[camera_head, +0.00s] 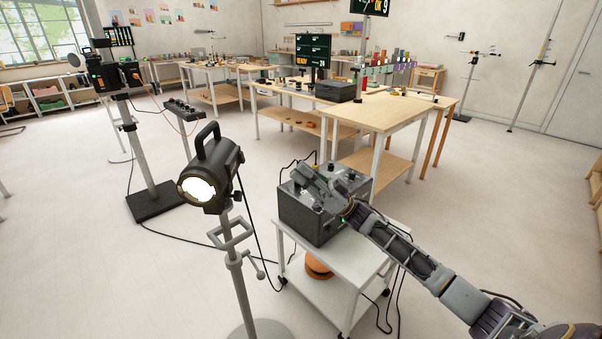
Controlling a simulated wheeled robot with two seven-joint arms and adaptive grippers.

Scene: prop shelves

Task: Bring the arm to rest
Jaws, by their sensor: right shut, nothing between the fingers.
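My right arm comes in from the lower right and reaches to the grey box with knobs (305,213) on the white cart. My right gripper (312,181) is shut and empty, over the top of this box. I cannot tell whether its fingertips touch the box. My left gripper does not show.
The white cart (350,256) has an orange-brown round thing (319,266) on its lower shelf. A lit stage lamp (211,172) stands on a pole to the left, with cables on the floor. Wooden workbenches (385,110) stand behind. The floor at right is clear.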

